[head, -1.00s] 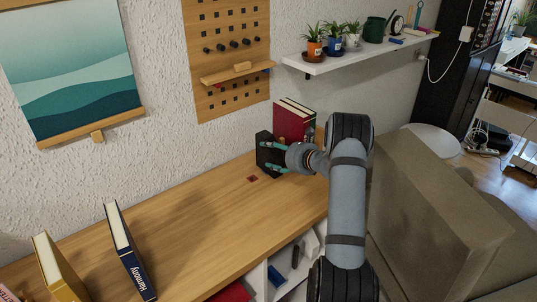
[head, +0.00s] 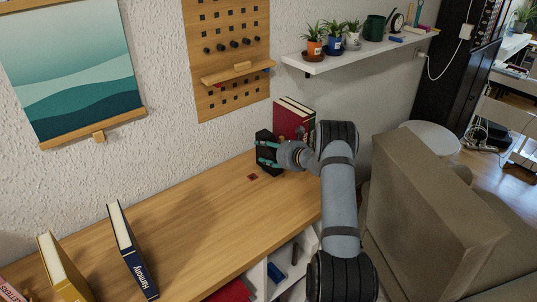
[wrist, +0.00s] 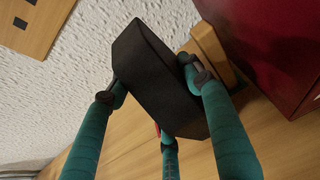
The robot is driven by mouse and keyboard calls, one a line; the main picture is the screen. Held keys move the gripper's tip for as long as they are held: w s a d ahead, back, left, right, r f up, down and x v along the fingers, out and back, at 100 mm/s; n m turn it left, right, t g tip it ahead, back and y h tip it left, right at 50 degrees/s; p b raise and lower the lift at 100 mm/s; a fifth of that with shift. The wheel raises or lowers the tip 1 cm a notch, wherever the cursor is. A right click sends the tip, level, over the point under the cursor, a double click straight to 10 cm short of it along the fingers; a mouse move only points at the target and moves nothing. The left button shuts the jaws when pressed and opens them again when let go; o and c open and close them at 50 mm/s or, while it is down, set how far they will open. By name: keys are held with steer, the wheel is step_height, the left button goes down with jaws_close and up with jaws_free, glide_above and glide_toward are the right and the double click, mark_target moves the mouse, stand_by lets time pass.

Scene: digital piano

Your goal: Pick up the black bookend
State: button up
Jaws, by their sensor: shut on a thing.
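The black bookend (head: 268,160) stands near the far right of the wooden desk, in front of the red books. In the wrist view the bookend (wrist: 158,82) is a dark block that fills the middle, tilted in the picture. My gripper (head: 268,153) has teal fingers closed around it. In the wrist view the fingers of my gripper (wrist: 150,88) press on it from both sides, and a third finger shows below. Whether its base touches the desk I cannot tell.
Red books (head: 293,119) stand right behind the bookend, close to it. A wooden piece (wrist: 212,48) shows between them in the wrist view. A blue book (head: 132,251) and a yellow book (head: 62,268) stand at the left. The desk middle (head: 200,205) is clear.

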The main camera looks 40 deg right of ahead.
jaws_close()
steer(key=shift+d+r, duration=0.1)
stand_by(0.4)
